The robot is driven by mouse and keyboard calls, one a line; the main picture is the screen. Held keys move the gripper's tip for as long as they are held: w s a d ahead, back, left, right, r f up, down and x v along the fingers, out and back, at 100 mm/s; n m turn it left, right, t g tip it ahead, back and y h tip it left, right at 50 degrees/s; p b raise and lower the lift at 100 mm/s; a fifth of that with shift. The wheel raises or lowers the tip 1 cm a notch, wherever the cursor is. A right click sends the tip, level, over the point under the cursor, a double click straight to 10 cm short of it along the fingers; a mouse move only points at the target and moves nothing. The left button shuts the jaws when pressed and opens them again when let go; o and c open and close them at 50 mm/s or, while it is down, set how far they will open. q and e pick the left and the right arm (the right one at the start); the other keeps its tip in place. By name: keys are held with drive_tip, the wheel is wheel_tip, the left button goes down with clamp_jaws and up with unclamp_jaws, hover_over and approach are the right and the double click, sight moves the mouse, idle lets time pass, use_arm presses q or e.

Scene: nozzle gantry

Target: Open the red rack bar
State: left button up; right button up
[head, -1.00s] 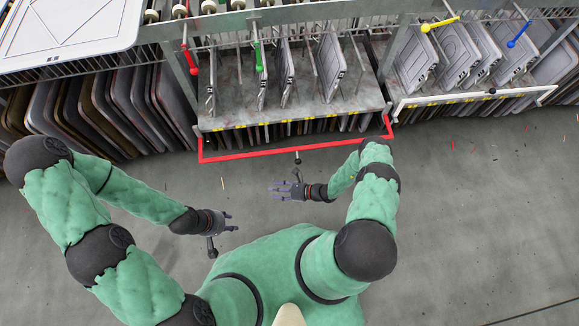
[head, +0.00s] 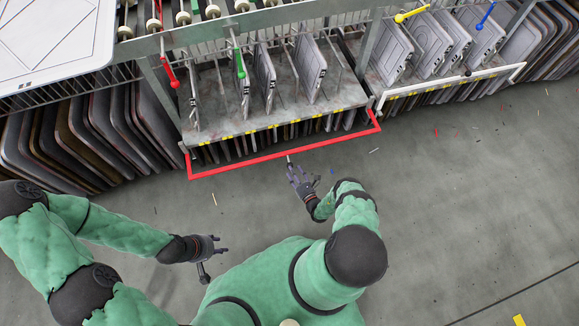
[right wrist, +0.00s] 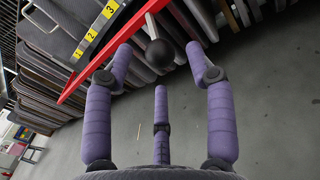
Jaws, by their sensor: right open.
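The red rack bar (head: 240,165) runs low along the front of the left rack in the head view, with its ends reaching back to the rack. It also shows in the right wrist view (right wrist: 103,47). A short handle with a dark ball knob (right wrist: 160,53) sticks out from the middle of the bar. My right gripper (head: 297,172) is open, just in front of the bar's middle. In the right wrist view its purple fingers (right wrist: 160,85) spread around the knob, with no clear contact. My left gripper (head: 218,248) is away from the bar, at the lower left, with its fingers apart.
The rack (head: 270,120) holds several upright grey plates. A white bar (head: 450,82) fronts the neighbouring rack on the right. Red (head: 170,75), green (head: 238,62), yellow (head: 411,14) and blue (head: 485,15) levers stand above. The floor (head: 450,190) in front is open, with small scraps.

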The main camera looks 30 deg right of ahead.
drive_tip(key=shift+w+b, duration=0.45)
drive_tip(key=shift+w, duration=1.8)
clamp_jaws()
